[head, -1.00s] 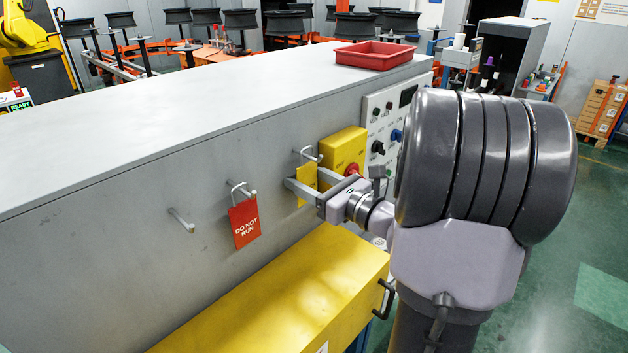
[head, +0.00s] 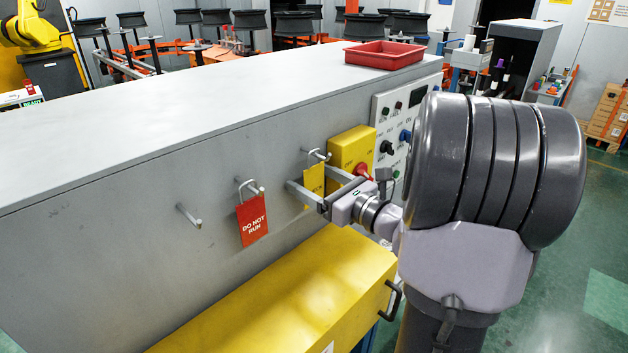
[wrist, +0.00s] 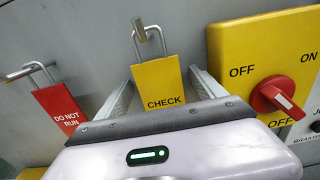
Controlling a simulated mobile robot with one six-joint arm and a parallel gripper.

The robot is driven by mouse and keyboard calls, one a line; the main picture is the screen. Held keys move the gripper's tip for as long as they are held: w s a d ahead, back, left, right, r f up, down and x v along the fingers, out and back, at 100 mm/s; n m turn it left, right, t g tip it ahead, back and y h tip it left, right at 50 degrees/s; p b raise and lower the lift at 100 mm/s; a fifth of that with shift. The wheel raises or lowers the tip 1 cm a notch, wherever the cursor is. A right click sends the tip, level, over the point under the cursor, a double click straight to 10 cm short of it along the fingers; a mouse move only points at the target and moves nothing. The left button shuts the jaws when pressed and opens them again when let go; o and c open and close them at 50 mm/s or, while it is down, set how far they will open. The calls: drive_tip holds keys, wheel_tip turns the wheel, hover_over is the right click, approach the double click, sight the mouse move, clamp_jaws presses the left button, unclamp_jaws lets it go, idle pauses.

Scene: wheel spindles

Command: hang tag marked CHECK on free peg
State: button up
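The yellow CHECK tag (head: 314,187) hangs by its shackle from the right-hand peg (head: 319,156) on the grey cabinet face. It also shows in the wrist view (wrist: 159,84), upright and facing me. My gripper (head: 309,178) is open, with one finger on each side of the tag; in the wrist view its fingers (wrist: 160,85) stand apart left and right of it. I cannot tell whether either finger touches the tag. The red DO NOT RUN tag (head: 252,219) hangs on the middle peg (head: 256,188). The left peg (head: 189,216) is bare.
A yellow switch box (head: 351,147) with a red knob (wrist: 287,97) is close right of my gripper. A control panel (head: 405,115) is beyond it. A yellow box with a handle (head: 290,290) juts out below the pegs. A red tray (head: 386,54) sits on the cabinet top.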

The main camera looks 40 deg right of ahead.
drive_tip(key=s+d+p, duration=0.1)
drive_tip(key=s+p, duration=0.1)
drive_tip(key=s, duration=1.5)
drive_tip(key=w+a+f+n+g+y+b, duration=0.1)
drive_tip(key=w+a+n+g+y, duration=0.15)
drive_tip(key=a+n+y, duration=0.4)
drive_tip(key=w+a+f+n+g+y, duration=0.1)
drive_tip(key=w+a+f+n+g, duration=0.2)
drive_tip(key=a, duration=0.7)
drive_tip(key=s+a+n+g+h+b, duration=0.1)
drive_tip(key=s+a+n+g+h, duration=0.2)
drive_tip(key=a+n, duration=0.4)
drive_tip(key=s+a+f+n+g+h+b, duration=0.1)
drive_tip(key=s+a+n+g+h, duration=0.2)
drive_tip(key=a+n, duration=0.5)
drive_tip(key=shift+s+f+n+g+h+b, duration=0.3)
drive_tip(key=shift+s+n, duration=0.45)
drive_tip(key=shift+n, duration=2.4)
